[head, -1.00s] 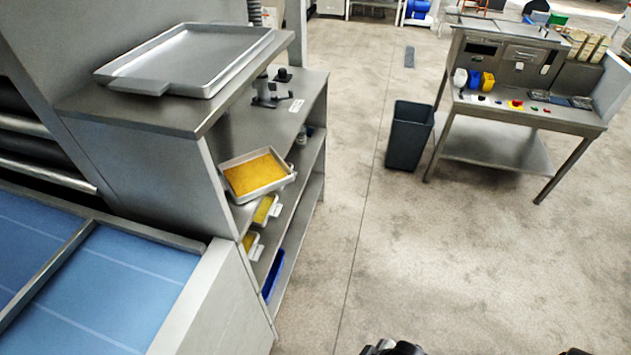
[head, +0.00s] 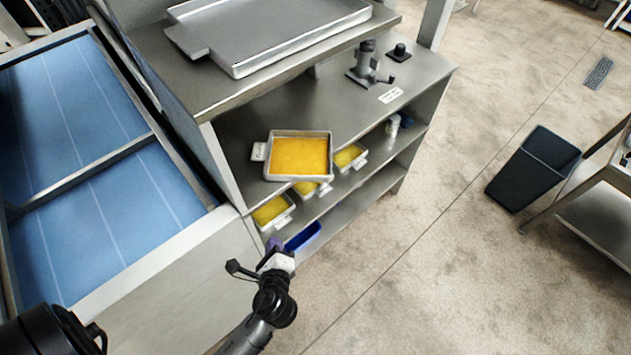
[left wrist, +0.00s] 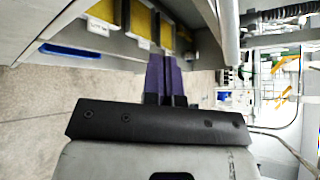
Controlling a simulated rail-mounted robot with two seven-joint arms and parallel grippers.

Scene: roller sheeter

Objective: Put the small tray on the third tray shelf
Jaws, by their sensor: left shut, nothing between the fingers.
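A small metal tray (head: 330,160) with a yellow filling sits at the front edge of the rack's upper open level in the head view, its white-labelled handle toward the left. Three similar yellow-filled trays show on the shelf below: one at the left (head: 272,214), one in the middle (head: 312,189) and one at the right (head: 350,157), the middle one partly hidden. My left gripper (head: 275,246), with purple fingers, is shut and empty in front of the lower shelves, below and apart from the trays. Its fingers also show in the left wrist view (left wrist: 165,75). My right gripper is not in view.
A large empty tray (head: 280,35) lies on the rack's top. A blue bin (head: 303,236) sits on a low shelf, below the trays. A blue belt machine (head: 90,150) adjoins the rack at left. A dark waste bin (head: 533,168) stands right. The floor between is clear.

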